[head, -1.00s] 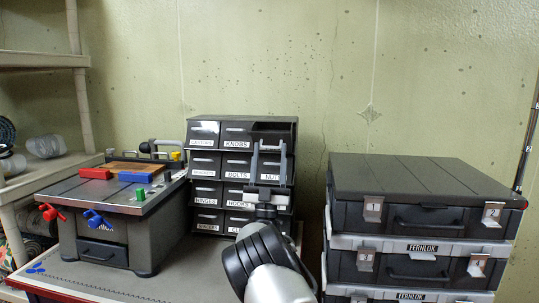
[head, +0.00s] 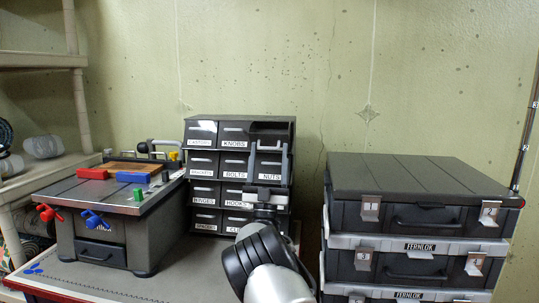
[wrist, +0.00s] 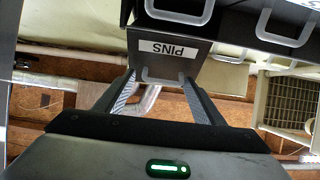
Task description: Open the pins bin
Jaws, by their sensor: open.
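The pins bin (wrist: 167,62) shows upside down in the wrist view, with a white PINS label and a light grey handle. In the head view it is the dark top-right bin (head: 272,130) of the drawer cabinet; its label cannot be read there, and I cannot tell how far it is pulled out. My gripper (head: 270,152) is open in front of the cabinet's right column. In the wrist view my fingers (wrist: 162,82) stand on either side of the bin's handle. I cannot tell whether they touch it.
The cabinet's other bins carry labels such as KNOBS, BOLTS and NUTS (head: 271,177). A toy-like workbench (head: 105,205) with red and blue clamps stands to the left. Stacked dark cases (head: 420,190) stand to the right. Shelves (head: 40,60) line the far left.

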